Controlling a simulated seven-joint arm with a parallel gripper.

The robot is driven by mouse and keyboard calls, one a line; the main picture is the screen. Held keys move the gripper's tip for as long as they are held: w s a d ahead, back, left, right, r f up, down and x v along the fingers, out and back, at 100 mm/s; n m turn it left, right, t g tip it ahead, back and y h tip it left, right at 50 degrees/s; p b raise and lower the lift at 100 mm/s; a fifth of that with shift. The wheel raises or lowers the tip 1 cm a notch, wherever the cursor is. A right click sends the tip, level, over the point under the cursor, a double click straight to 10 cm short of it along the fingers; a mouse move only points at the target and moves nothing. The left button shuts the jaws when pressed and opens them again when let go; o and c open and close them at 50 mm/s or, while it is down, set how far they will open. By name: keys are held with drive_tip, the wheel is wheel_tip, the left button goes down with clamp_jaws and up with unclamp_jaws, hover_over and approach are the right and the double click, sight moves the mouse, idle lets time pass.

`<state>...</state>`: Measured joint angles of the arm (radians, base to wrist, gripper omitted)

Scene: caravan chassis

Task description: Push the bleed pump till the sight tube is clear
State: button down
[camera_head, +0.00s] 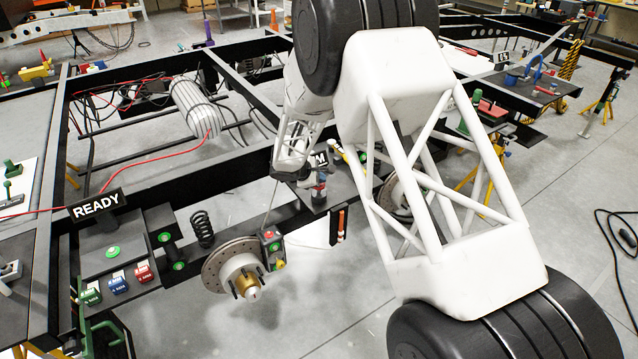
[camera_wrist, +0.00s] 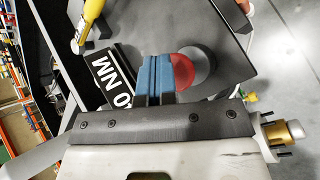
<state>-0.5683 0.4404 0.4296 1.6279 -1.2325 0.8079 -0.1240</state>
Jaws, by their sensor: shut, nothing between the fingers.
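A round red cap (camera_wrist: 184,72) on a grey cylinder, probably the bleed pump, stands on a dark plate in the wrist view. My gripper (camera_wrist: 156,76) has its two blue fingers together with nothing between them. They are beside the red cap and overlap its left edge; I cannot tell whether they touch it. In the head view my gripper (camera_head: 319,190) is low over the small dark shelf on the chassis beam. An upright orange tube in a black bracket (camera_head: 340,222), perhaps the sight tube, hangs on the beam; its contents are too small to read.
A brake disc (camera_head: 238,265) with a bright hub sticks out in front of the beam. A "0 NM" sign (camera_wrist: 113,76) and a yellow-handled tool (camera_wrist: 88,20) are close to my fingers. A READY sign (camera_head: 97,205) stands at left.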

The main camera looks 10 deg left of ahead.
drive_tip(key=shift+f, duration=0.75)
idle(1.2)
drive_tip(key=shift+r, duration=1.65)
drive_tip(key=shift+r, duration=0.1)
drive_tip(key=shift+r, duration=2.45)
